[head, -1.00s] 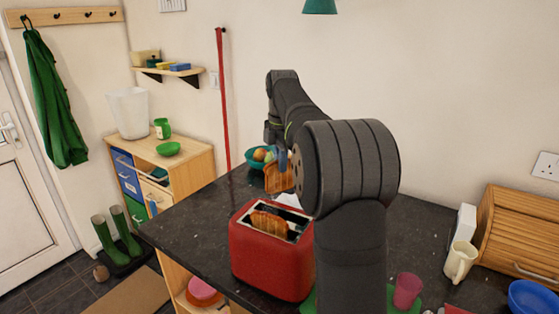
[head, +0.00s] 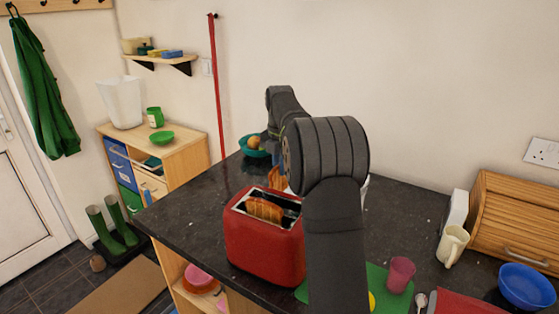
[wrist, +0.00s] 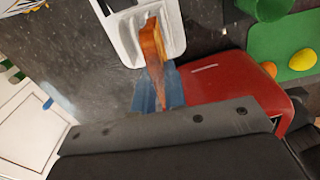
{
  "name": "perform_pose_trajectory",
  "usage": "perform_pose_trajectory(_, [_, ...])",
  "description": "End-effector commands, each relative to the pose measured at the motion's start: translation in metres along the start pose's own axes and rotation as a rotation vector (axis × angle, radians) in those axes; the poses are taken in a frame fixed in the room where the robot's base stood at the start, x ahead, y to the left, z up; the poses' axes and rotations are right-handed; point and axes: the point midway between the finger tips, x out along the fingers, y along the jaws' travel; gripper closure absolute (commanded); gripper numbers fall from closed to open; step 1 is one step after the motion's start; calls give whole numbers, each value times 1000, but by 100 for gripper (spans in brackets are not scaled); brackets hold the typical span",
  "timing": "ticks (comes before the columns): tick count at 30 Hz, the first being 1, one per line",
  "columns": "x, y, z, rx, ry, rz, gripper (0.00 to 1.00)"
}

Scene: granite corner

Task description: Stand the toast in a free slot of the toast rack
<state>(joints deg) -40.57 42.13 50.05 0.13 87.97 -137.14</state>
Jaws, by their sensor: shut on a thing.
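My gripper (wrist: 157,96), with blue fingers, is shut on a slice of toast (wrist: 153,45). In the head view a sliver of this toast (head: 275,177) shows beyond the red toaster, mostly hidden by my arm. In the wrist view the toast overlaps a white, round-cornered thing (wrist: 128,38), seemingly the toast rack, on the dark counter. Its slots are not clear, and I cannot tell whether the toast touches it or is above it.
The red toaster (head: 262,250), with another slice (head: 264,210) in it, stands close beside my gripper. A teal fruit bowl (head: 253,150) is at the counter's far corner. A green mat (head: 375,283) with a pink cup (head: 400,274) lies to the right.

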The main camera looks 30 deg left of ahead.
Motion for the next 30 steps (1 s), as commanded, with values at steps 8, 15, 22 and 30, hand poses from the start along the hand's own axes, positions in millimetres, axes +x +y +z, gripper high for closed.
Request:
perform_pose_trajectory(8, [23,0,0,1,1,-1,100])
perform_pose_trajectory(15, [42,0,0,1,1,-1,100])
perform_pose_trajectory(22, [57,0,0,1,0,0,100])
perform_pose_trajectory(30, [63,0,0,1,0,0,100])
